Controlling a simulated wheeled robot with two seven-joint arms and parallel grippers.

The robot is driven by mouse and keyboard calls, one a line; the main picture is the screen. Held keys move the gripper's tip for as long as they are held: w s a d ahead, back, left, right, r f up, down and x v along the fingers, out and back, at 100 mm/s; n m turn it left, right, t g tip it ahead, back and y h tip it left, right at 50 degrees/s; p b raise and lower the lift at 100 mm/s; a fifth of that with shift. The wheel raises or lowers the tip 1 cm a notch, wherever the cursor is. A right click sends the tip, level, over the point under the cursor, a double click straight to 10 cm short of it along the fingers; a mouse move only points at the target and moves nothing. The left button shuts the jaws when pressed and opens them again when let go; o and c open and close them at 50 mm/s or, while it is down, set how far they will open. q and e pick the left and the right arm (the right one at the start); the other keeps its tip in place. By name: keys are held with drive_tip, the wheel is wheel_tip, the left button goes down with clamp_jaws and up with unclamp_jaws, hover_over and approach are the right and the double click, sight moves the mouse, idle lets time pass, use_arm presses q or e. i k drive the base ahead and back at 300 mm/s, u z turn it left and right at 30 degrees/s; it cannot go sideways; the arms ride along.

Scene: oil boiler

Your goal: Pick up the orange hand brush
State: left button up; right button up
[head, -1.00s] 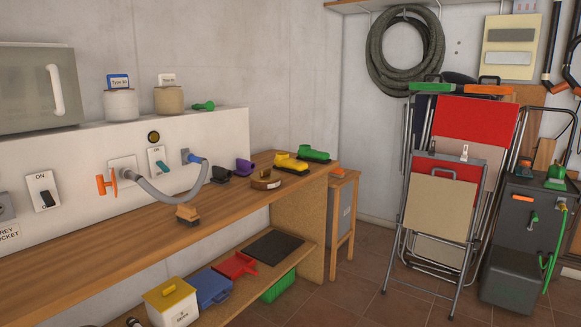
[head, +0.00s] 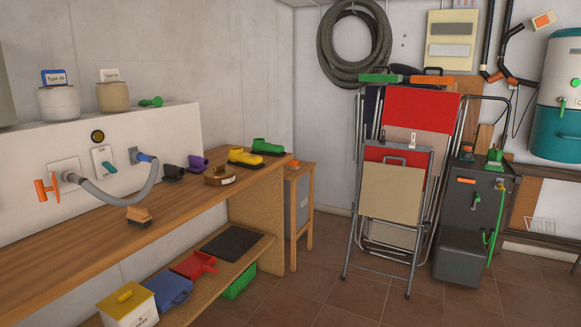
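A small orange-tan block with a dark underside (head: 138,215) lies near the front edge of the wooden workbench (head: 75,245). It looks like a hand brush, but it is too small to be sure. A brighter orange thing (head: 294,162) sits on the small wooden stand past the bench's far end; I cannot tell what it is. Neither of my grippers is in view.
Yellow (head: 245,156), green (head: 268,146), purple and black fittings stand at the bench's far end. A grey hose (head: 120,195) loops over the bench. Folded chairs (head: 390,190) lean at the back wall beside a grey cabinet (head: 462,215). The tiled floor (head: 300,300) in front is clear.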

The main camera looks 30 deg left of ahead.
sight(293, 165)
drive_tip(key=u, duration=0.1)
drive_tip(key=i, duration=1.05)
drive_tip(key=u, duration=0.5)
drive_tip(key=i, duration=2.55)
drive_tip(key=u, duration=0.4)
